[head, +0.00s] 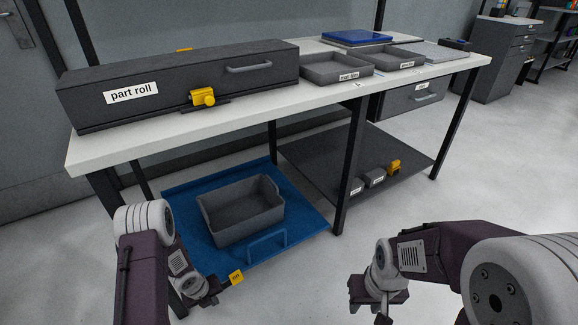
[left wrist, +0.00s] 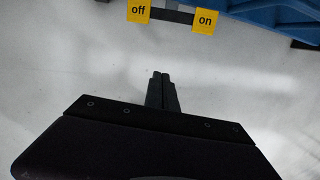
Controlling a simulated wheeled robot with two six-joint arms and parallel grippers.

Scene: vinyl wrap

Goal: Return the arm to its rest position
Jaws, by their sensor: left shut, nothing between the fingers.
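My left gripper (head: 208,299) hangs low at the front left in the head view, beside the front edge of the blue lower shelf. In the left wrist view its two dark fingers (left wrist: 161,90) are together with nothing between them, over bare pale floor. My right gripper (head: 378,299) hangs at the lower middle right of the head view, over open floor. It is small and dark there, and I cannot tell whether its fingers are apart. No object shows in it.
The white-topped bench (head: 240,110) carries a dark "part roll" box (head: 200,78) with a yellow knob, and grey trays (head: 336,70). A grey bin (head: 243,212) sits on the blue shelf (head: 310,215). Yellow "off" (left wrist: 138,10) and "on" (left wrist: 205,21) labels are near my left gripper. Floor is clear in front.

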